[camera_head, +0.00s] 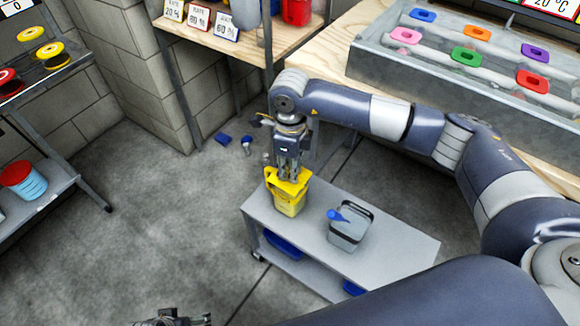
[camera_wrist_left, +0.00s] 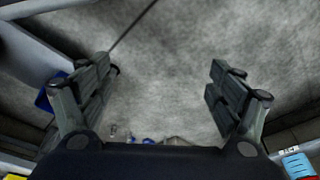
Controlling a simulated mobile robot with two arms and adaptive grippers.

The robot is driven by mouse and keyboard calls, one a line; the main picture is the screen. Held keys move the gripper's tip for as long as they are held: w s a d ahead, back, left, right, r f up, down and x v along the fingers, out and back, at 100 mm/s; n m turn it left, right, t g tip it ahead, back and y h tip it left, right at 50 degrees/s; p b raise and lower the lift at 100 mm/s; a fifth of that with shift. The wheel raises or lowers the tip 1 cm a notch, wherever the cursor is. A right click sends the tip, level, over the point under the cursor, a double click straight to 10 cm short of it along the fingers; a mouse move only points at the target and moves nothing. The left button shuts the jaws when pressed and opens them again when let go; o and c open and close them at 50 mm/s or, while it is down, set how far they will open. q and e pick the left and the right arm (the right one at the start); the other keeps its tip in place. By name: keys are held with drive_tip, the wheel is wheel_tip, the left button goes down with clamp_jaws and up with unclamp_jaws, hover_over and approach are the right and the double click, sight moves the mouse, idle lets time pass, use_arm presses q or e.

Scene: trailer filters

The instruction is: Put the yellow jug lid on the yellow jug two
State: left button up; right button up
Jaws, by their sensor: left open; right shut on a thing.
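The yellow jug (camera_head: 291,206) stands upright at the left end of a small grey cart in the head view. The yellow lid (camera_head: 283,184) is at the jug's top, under my right gripper (camera_head: 288,176). My right gripper points down and is shut on the lid. I cannot tell whether the lid is seated on the jug or just above it. My left gripper (camera_wrist_left: 162,92) is open and empty above the concrete floor in the left wrist view. Only a part of it shows at the bottom edge of the head view.
A grey container (camera_head: 349,232) with a blue piece on top stands right of the jug on the cart (camera_head: 396,251). Small blue items (camera_head: 223,139) lie on the floor behind. A metal tray (camera_head: 465,90) with coloured pieces is at the back right. Shelves stand at left.

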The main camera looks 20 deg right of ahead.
use_arm(q)
drive_tip(key=shift+w+r, duration=0.25)
drive_tip(key=shift+r, duration=0.5)
use_arm(e)
drive_tip(key=shift+f, duration=0.15)
use_arm(q)
drive_tip(key=shift+r, duration=0.1)
drive_tip(key=shift+r, duration=0.2)
drive_tip(key=shift+f, duration=0.2)
use_arm(e)
drive_tip(key=shift+r, duration=0.2)
use_arm(q)
drive_tip(key=shift+s+f, duration=0.25)
drive_tip(key=shift+f, duration=0.1)
drive_tip(key=shift+w+r, duration=0.15)
drive_tip(key=shift+r, duration=0.05)
